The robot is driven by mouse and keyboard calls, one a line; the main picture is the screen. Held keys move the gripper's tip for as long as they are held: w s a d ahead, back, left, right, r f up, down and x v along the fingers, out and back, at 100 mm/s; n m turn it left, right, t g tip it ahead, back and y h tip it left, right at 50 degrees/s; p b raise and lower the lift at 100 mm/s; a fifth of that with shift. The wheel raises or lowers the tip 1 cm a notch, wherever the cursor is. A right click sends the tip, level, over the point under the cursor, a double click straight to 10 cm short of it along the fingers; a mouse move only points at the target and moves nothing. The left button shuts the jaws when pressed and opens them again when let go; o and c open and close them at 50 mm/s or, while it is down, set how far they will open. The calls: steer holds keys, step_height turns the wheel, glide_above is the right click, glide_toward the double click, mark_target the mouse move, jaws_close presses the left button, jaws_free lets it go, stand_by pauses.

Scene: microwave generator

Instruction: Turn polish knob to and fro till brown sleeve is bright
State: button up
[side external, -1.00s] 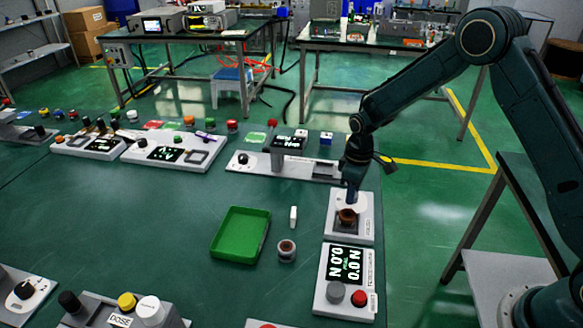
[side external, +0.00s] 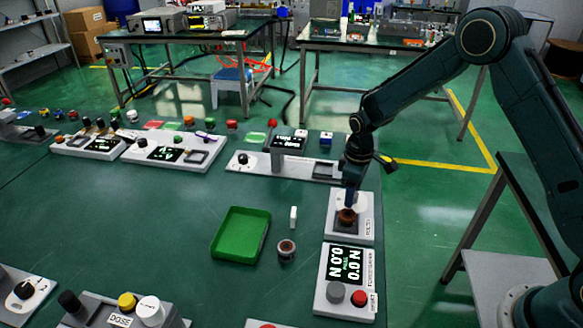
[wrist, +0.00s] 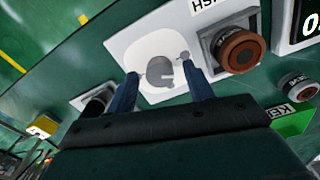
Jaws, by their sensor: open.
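My gripper (wrist: 160,69) is open, pointing down at the plate, with one finger on each side of the knob. I cannot tell whether the fingers touch it. In the side view my gripper (side external: 349,200) partly hides the knob.
A force gauge panel (side external: 346,265) with a lit display and red button stands in front of the station. A second small ringed part (side external: 286,250), a white block (side external: 293,216) and a green tray (side external: 240,234) lie to the left. A long white device (side external: 285,165) stands behind.

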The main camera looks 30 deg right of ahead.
step_height(320, 180, up, 14)
stand_by(0.7)
steer(key=shift+f+n, duration=0.15)
steer(key=shift+n, duration=0.15)
stand_by(0.3)
steer(key=n, duration=0.4)
steer(key=shift+f, duration=0.1)
steer(key=shift+f, duration=0.1)
step_height(320, 180, down, 14)
steer(key=shift+r, duration=0.2)
stand_by(0.7)
steer(key=c, duration=1)
